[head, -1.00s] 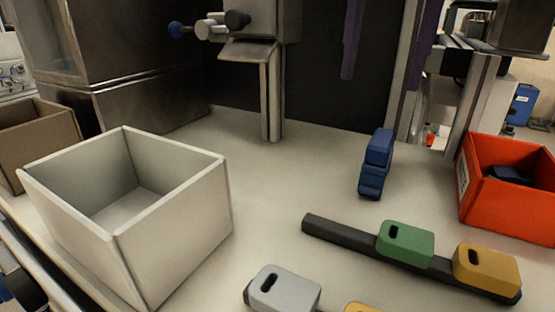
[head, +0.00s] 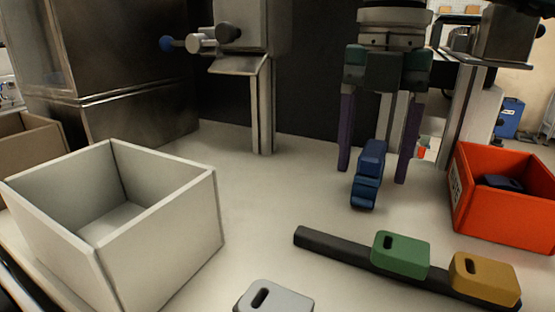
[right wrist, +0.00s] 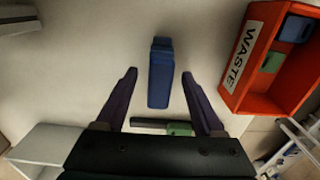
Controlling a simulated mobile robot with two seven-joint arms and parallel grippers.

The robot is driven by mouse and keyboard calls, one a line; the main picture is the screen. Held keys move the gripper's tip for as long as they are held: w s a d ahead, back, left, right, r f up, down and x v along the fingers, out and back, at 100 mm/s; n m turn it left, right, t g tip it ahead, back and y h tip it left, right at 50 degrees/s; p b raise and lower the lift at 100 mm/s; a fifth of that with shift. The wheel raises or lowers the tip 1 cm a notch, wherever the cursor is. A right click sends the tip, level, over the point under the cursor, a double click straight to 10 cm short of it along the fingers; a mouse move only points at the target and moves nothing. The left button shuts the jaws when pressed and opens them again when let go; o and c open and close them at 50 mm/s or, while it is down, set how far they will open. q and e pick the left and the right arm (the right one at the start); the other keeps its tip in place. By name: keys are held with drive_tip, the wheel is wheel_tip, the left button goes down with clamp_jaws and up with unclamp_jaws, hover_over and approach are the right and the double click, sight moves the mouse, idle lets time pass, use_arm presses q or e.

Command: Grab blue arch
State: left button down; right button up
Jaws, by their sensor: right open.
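The blue arch (head: 368,175) stands on the table in the head view, left of the orange bin. In the right wrist view the blue arch (right wrist: 161,75) lies between and a little beyond the fingertips. My right gripper (head: 374,175) points down from above with its two purple fingers spread wide on either side of the blue arch. It also shows in the right wrist view (right wrist: 159,75), open and empty, its fingers apart from the arch. My left gripper is not in view.
An orange waste bin (head: 462,190) with a dark blue piece inside stands at right. A dark rail (head: 330,243) bears a green block (head: 401,254) and a yellow block (head: 484,278). A grey block (head: 275,300) is in front. A large pale box (head: 175,235) stands at left.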

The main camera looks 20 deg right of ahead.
drive_tip(key=shift+c, duration=0.2)
clamp_jaws()
drive_tip(key=shift+r, duration=0.15)
idle(0.4)
